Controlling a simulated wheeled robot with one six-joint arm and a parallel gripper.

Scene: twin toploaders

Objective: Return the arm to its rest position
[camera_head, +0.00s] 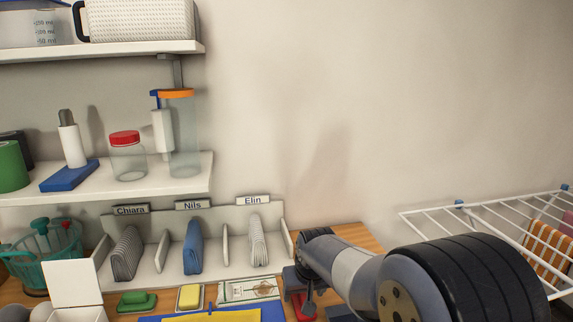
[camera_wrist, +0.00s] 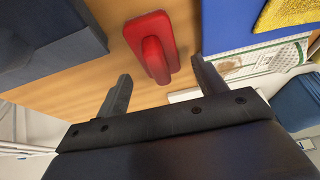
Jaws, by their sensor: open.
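My arm reaches into the head view from the lower right, and my gripper (camera_head: 305,288) is low over the wooden counter. In the wrist view my gripper (camera_wrist: 160,68) has its two fingers spread apart with nothing held. A red piece with a raised grip (camera_wrist: 152,47) lies on the counter just beyond and between the fingertips. The fingers look clear of it, though the exact gap is hard to tell. The red piece (camera_head: 304,308) is partly hidden by my gripper in the head view.
A sorter (camera_head: 183,215) labelled Chiara, Nils and Elin holds folded cloths left of my arm. Green (camera_head: 137,301) and yellow (camera_head: 190,297) pieces lie before it. Shelves (camera_head: 110,182) hang above left. A white drying rack (camera_head: 480,212) stands right. The wall area above my arm is clear.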

